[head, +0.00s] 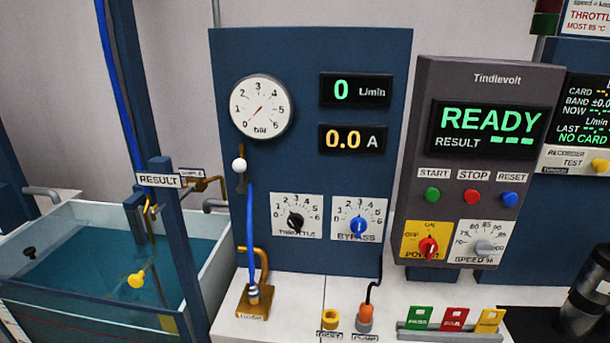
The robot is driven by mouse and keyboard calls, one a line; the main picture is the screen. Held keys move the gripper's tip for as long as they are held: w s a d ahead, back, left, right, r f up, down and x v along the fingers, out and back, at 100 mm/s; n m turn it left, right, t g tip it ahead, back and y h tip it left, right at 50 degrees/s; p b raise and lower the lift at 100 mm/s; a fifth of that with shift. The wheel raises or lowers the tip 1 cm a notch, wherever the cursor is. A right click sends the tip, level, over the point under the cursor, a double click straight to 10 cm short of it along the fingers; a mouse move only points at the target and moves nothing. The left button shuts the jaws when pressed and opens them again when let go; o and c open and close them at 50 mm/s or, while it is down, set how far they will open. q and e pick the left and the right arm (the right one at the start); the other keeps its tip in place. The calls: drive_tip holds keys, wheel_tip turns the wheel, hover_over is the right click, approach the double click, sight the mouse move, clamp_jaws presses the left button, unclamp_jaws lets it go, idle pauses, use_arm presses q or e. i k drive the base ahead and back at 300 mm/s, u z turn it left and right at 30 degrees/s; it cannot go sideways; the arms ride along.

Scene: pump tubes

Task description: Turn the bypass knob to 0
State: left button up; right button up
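The bypass knob (359,227) is blue and sits on a white dial plate marked 0 to 6, labelled BYPASS, at the lower right of the blue panel (310,60). Its pointer seems to stand roughly upright, near the middle of the scale, but it is too small to read exactly. The black throttle knob (296,222) is on a like plate just to its left. Neither of my grippers is in view, and nothing covers the bypass knob.
A pressure gauge (261,107) and displays reading 0 L/min and 0.0 A are above. The grey READY control box (480,85) stands close on the right. A blue hose (251,230) and water tank (90,250) are left. A black cable (372,290) hangs below the dial.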

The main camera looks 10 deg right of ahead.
sight(358, 225)
drive_tip(key=u, duration=0.3)
drive_tip(key=k, duration=0.35)
drive_tip(key=u, duration=1.35)
drive_tip(key=i, duration=0.25)
drive_tip(key=z, duration=1.25)
drive_tip(key=i, duration=0.8)
drive_tip(key=z, duration=0.9)
